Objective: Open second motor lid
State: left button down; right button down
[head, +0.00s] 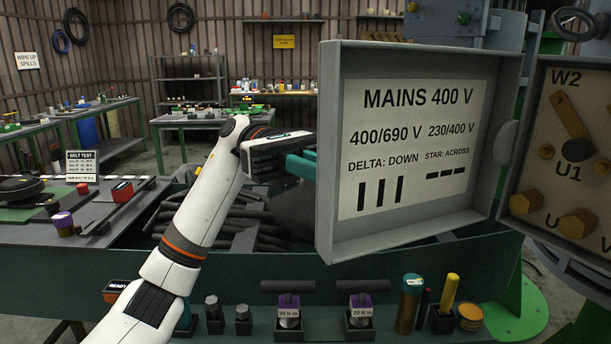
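The motor lid (483,165) is a grey shallow tray, standing upright with its inner face toward me. Its label reads MAINS 400 V, with delta and star link diagrams. To its right is the uncovered terminal box (540,90), with brass bolts, a link bar and the marks W2 and U1. The lid is swung away from the box on its left side. My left gripper (302,166) is at the lid's left edge, its teal fingers partly hidden behind the lid. Whether they touch it or are closed, I cannot tell. My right gripper is not in view.
A bench with a BELT TEST sign (83,164) is at left. Dark bars lie behind my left arm.

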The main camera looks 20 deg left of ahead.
pick_arm(q)
jog(key=shift+w+a, duration=0.15)
jog(key=shift+w, duration=0.55)
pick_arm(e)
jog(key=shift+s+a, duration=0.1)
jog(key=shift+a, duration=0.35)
pick_arm(q)
jog(key=c, duration=1.6)
grip_release()
jog(key=shift+w+d, duration=0.1)
jog(key=shift+d, duration=0.1)
jog(key=shift+o, duration=1)
jog(key=shift+w+d, duration=0.15)
jog(key=shift+d, duration=0.3)
jog(key=v, duration=1.2)
jog(key=shift+a, duration=0.35)
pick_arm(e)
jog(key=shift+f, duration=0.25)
